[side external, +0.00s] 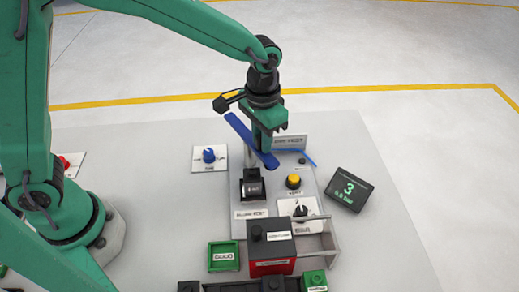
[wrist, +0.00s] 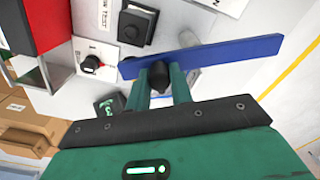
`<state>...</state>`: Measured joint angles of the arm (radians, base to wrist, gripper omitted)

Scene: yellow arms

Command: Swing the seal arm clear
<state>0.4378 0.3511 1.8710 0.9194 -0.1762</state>
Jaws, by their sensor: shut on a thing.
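The seal arm is a long flat blue bar (side external: 240,130). In the side view it lies slantwise above the grey test station, from upper left to lower right. It also crosses the wrist view (wrist: 235,52). My gripper (side external: 266,146) is over the bar's lower right part. In the wrist view my gripper (wrist: 160,85) has its green fingers closed around a dark knob (wrist: 159,70) beside the bar. The knob appears to belong to the bar; the exact join is hidden.
The station's base plate (side external: 238,205) carries a black block (side external: 252,186), a yellow button (side external: 293,181) and a dial (side external: 301,211). A display (side external: 349,189) reading 3 stands right. A red box (side external: 271,268) and green GOOD bin (side external: 224,256) are in front.

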